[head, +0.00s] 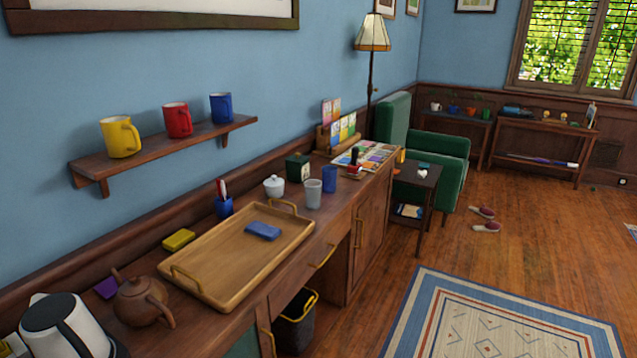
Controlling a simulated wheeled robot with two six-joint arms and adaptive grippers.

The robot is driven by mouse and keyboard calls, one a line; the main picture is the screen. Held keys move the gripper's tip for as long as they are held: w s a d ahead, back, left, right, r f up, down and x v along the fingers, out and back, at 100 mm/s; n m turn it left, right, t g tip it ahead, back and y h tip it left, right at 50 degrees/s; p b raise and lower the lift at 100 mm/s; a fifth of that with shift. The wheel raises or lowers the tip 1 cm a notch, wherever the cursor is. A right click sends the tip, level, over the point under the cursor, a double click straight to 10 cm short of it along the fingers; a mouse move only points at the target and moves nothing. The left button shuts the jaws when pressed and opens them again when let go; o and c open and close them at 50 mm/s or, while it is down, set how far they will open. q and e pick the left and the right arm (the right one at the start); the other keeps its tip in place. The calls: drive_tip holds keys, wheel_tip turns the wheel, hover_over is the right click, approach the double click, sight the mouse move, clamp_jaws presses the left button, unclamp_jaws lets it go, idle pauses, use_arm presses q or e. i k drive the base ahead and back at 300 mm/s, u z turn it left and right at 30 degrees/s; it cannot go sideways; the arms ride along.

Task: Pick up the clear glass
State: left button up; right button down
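A clear, greyish glass (313,194) stands upright on the long wooden sideboard (330,218), just beyond the far right corner of the wooden tray. A blue cup (329,179) stands close behind it to the right. A white lidded sugar bowl (274,186) stands to its left. Neither of my grippers shows in the head view.
The wooden tray (196,286) holds a blue cloth or sponge (263,230). A brown teapot (142,300) and a white kettle (62,328) stand at the near end. A wall shelf (160,150) with three mugs hangs above. Open floor (400,265) lies right of the sideboard.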

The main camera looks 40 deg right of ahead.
sight(313, 195)
drive_tip(key=z, duration=1.25)
